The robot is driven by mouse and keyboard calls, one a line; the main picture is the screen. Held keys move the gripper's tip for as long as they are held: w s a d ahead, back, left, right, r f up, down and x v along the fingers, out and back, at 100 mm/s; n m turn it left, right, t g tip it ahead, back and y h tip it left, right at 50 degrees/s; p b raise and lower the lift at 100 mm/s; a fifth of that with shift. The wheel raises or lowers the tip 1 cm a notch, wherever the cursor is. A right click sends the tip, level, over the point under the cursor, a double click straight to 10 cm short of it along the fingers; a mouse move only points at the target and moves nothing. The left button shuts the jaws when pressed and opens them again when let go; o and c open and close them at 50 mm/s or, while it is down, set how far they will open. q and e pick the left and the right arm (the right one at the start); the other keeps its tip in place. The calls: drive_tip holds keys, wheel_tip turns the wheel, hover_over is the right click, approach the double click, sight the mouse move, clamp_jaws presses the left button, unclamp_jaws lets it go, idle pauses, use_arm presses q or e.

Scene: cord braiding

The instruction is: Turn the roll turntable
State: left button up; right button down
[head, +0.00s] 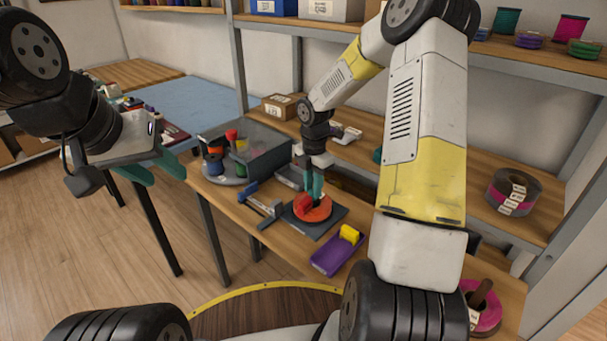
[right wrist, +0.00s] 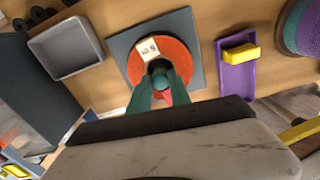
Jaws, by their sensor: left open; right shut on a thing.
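The turntable is an orange-red disc (head: 325,212) on a dark square plate (head: 330,225) on the wooden bench. In the right wrist view the disc (right wrist: 180,55) carries a white label (right wrist: 148,47) with dark print, and the plate (right wrist: 186,24) lies flat under it. My right gripper (head: 315,192) reaches down over the disc. In the right wrist view its teal fingers (right wrist: 160,86) are shut on a small upright knob (right wrist: 159,67) near the disc's middle; the fingers partly hide it. My left gripper (head: 156,172) is open and empty, in the air left of the bench.
A purple tray (head: 328,262) with a yellow block (head: 350,234) lies in front of the plate. A grey tray (right wrist: 66,50) is nearby. Shelves rise behind.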

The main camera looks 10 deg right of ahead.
drive_tip(key=shift+w, duration=0.1)
idle(0.5)
drive_tip(key=c, duration=1.2)
unclamp_jaws()
wheel_tip(320, 180, up, 7)
drive_tip(key=shift+r, duration=0.4)
